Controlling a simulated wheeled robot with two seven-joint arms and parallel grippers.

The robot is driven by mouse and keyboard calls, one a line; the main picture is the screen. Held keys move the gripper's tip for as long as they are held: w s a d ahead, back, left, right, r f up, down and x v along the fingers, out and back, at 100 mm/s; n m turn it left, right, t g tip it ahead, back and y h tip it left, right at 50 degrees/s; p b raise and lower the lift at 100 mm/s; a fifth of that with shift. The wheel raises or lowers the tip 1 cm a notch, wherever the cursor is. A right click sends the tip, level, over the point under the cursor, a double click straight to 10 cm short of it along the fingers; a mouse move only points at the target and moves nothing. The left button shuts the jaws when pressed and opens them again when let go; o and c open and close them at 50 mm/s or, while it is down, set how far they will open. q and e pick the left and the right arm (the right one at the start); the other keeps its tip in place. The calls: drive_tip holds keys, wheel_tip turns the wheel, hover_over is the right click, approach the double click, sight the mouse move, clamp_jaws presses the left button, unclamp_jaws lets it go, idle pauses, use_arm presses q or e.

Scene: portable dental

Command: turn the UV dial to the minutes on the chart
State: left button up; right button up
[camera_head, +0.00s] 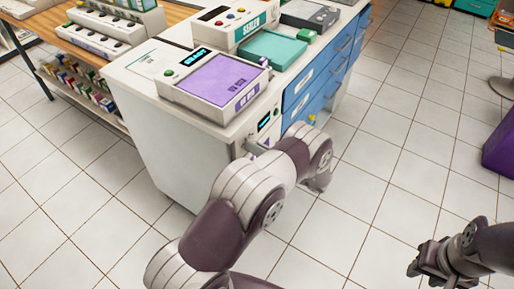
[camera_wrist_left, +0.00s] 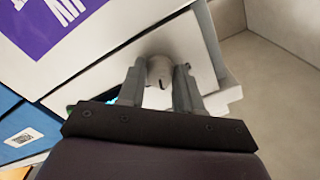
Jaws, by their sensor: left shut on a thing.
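In the left wrist view, a pale round dial knob (camera_wrist_left: 160,70) sits on a white panel, between the two grey fingers of my left gripper (camera_wrist_left: 160,80). The fingers are shut on it; a small dark mark shows on the knob. In the head view my left gripper (camera_head: 251,148) is at the front of the white cabinet, low on its right corner, and my arm hides the dial. The purple-topped UV box (camera_head: 213,83) is on the cabinet above. My right gripper (camera_head: 418,258) hangs over the floor, empty, its fingers too unclear to judge. I cannot make out a chart.
A small panel with a lit display (camera_head: 264,123) is beside my left gripper. Blue drawers (camera_head: 315,85) run along the cabinet's right side. A sealer (camera_head: 233,22) and a teal tray (camera_head: 272,48) are behind the UV box. Open tiled floor (camera_head: 385,150) lies to the right.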

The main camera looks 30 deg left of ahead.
idle(0.4)
use_arm(q)
drive_tip(key=o, duration=1)
drive_tip(key=shift+d, duration=0.15)
drive_tip(key=d, duration=0.4)
drive_tip(key=d+b, duration=0.1)
drive_tip(key=d, duration=0.3)
drive_tip(key=s+d, duration=0.1)
drive_tip(key=d, duration=0.3)
drive_tip(key=shift+d, duration=0.25)
